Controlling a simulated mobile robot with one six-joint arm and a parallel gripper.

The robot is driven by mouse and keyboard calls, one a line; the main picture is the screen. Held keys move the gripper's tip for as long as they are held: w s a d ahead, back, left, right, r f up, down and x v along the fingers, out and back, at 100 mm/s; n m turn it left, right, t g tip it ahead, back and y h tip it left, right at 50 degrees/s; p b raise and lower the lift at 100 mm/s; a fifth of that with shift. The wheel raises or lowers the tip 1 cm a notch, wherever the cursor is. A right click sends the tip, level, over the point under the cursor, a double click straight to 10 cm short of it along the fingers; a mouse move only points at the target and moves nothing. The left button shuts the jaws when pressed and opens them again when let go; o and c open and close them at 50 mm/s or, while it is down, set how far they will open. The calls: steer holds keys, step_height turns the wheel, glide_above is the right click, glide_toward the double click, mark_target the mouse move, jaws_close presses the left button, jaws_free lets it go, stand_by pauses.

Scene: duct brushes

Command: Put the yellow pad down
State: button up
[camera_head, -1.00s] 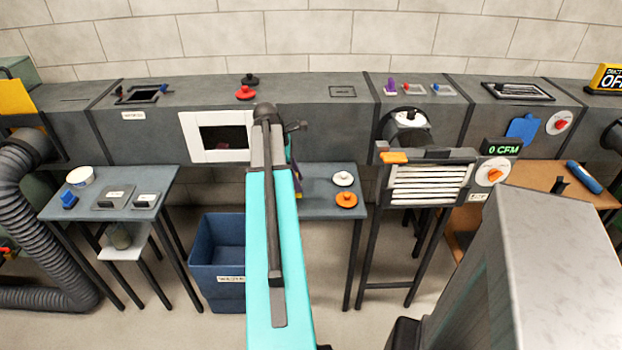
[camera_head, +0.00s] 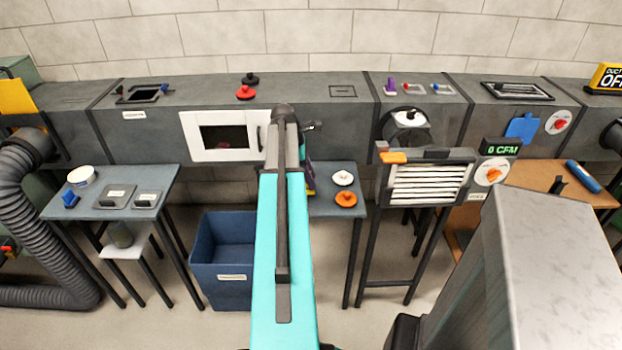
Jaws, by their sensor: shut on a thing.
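My gripper (camera_head: 309,172) is at the far end of my teal arm, over the left part of the middle blue-grey table (camera_head: 330,205). The arm hides most of it. A small dark purple and yellow sliver shows beside the arm there; it looks like the edge of the yellow pad (camera_head: 310,188), held in the shut jaws. The rest of the pad is hidden, and I cannot tell whether it touches the table.
A white knob (camera_head: 342,178) and an orange knob (camera_head: 346,199) lie on the right of the middle table. A blue bin (camera_head: 222,275) stands left of my arm. A white-framed window (camera_head: 195,140) is in the duct behind. A louvred filter box (camera_head: 428,185) stands to the right.

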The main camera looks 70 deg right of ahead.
steer(key=shift+f, duration=1)
steer(key=shift+f, duration=0.15)
steer(key=o, duration=1.1)
steer(key=b+v, duration=0.1)
steer(key=v, duration=1.1)
steer(key=shift+s, duration=0.1)
